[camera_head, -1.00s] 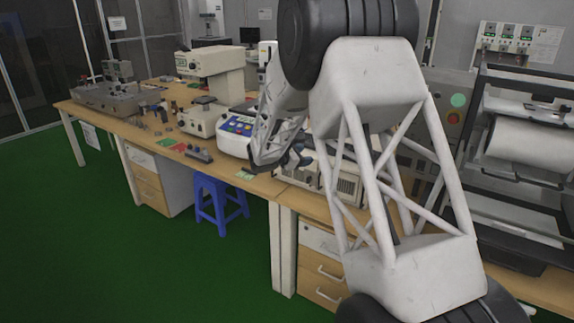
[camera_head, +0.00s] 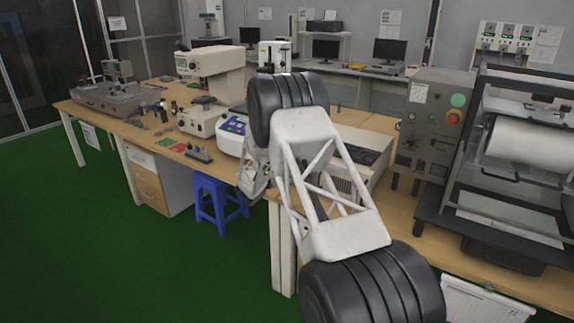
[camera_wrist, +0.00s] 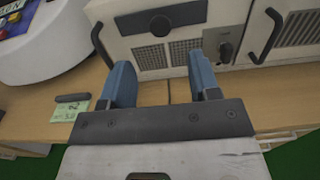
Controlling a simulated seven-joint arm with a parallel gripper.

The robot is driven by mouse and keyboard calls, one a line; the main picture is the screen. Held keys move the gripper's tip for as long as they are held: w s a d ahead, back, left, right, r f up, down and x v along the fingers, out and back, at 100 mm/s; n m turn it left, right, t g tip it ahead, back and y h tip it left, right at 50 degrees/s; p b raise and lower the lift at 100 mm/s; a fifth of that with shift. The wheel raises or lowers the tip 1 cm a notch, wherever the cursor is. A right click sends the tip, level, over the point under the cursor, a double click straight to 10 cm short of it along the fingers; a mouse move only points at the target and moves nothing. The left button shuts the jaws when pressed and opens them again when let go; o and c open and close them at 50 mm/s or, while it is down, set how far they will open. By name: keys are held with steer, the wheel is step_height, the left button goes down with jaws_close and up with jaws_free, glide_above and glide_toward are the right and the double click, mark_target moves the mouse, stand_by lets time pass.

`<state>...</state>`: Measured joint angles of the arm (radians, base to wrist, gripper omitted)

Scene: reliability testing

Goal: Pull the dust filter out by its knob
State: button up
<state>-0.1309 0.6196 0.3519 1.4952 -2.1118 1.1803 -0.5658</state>
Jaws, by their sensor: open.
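In the wrist view, the dust filter (camera_wrist: 135,20) appears to be the grey plate on the front of a cream cabinet, with a round black knob (camera_wrist: 160,25) at its middle. Mesh panels show below it. My gripper (camera_wrist: 162,82) is open, with two blue fingers apart and nothing between them. The fingers point toward the cabinet front, below the knob in the picture. The knob is apart from both fingers and lies between them sideways.
Black handles (camera_wrist: 268,36) stick out on both sides of the filter, and a small dark knob (camera_wrist: 226,48) is to its right. A white device (camera_wrist: 40,45) and a green note (camera_wrist: 70,118) are left.

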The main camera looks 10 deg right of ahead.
steer(key=shift+w+d, duration=0.1)
stand_by(0.3)
steer(key=x, duration=0.7)
steer(key=shift+w+d, duration=0.2)
steer(key=shift+w, duration=0.05)
steer(key=shift+s, duration=0.1)
jaws_close()
stand_by(0.3)
